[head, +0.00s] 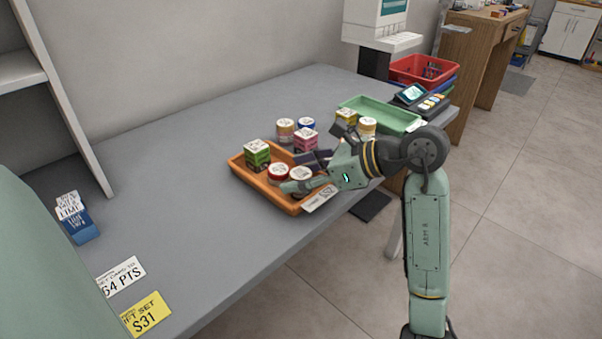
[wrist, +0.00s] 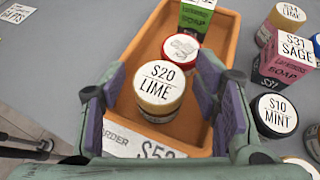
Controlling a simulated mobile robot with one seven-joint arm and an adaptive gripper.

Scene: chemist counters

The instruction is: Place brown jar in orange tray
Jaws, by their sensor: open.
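A tan-brown jar with a white lid marked "$20 LIME" (wrist: 160,88) is in the near part of the orange tray (wrist: 142,47). The jar stands upright, between my gripper's fingers (wrist: 157,100), with a gap visible on each side. My gripper is open around it. In the head view my gripper (head: 308,172) reaches over the tray (head: 262,184) from the right, partly hiding the jar (head: 299,177). A red jar (wrist: 178,57) stands just behind the brown jar, and a green box (wrist: 194,15) stands at the tray's far end.
A pink box (wrist: 281,66), a black "$10 MINT" jar (wrist: 270,117) and another tan jar (wrist: 285,15) stand right of the tray. A green tray (head: 391,118) and red basket (head: 420,71) are further back.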

